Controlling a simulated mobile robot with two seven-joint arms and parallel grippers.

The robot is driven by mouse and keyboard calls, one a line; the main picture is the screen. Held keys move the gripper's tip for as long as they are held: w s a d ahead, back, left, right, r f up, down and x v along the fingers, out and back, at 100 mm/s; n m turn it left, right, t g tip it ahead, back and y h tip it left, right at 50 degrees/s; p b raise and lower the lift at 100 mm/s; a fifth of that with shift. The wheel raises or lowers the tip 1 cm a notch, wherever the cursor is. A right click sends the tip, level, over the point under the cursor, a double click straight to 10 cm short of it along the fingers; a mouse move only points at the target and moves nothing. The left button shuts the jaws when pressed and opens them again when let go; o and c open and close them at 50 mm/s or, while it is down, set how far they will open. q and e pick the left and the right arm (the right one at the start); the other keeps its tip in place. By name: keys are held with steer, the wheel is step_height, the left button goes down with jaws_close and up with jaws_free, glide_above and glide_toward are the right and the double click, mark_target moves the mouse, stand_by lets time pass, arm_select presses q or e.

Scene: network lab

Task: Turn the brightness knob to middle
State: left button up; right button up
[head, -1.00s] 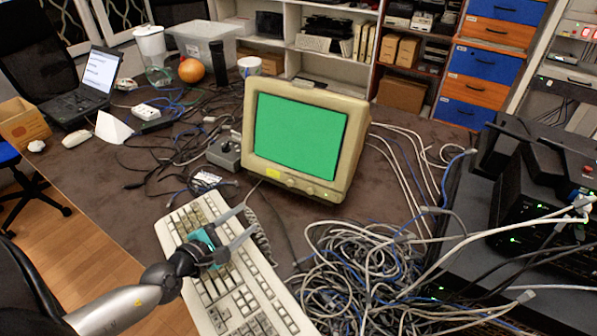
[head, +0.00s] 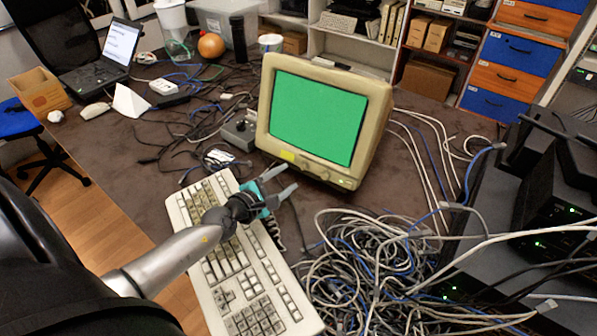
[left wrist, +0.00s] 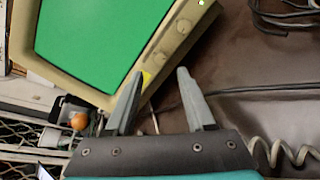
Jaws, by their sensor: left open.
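The beige monitor (head: 375,125) with a plain green screen stands on the dark desk. Two round knobs sit on its lower bezel, one (head: 308,163) nearer the yellow sticker and one (head: 323,173) to its right. In the left wrist view the two knobs (left wrist: 160,58) (left wrist: 184,27) show clearly. I cannot read which is for brightness. My left gripper (head: 290,178) is open and empty, just in front of the bezel's lower edge and apart from the knobs. In the left wrist view its fingers (left wrist: 160,75) point at the bezel near the sticker. My right gripper is out of view.
A keyboard (head: 240,290) lies under my left arm. A heap of tangled cables (head: 365,265) fills the desk right of it. A small grey box (head: 238,132) stands left of the monitor. Dark equipment (head: 540,200) stands at the right.

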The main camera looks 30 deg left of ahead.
mark_target(303, 167)
arm_select(q)
steer(key=shift+b+x, duration=1)
steer(key=shift+x, duration=2.15)
steer(key=shift+c, duration=0.2)
jaws_close()
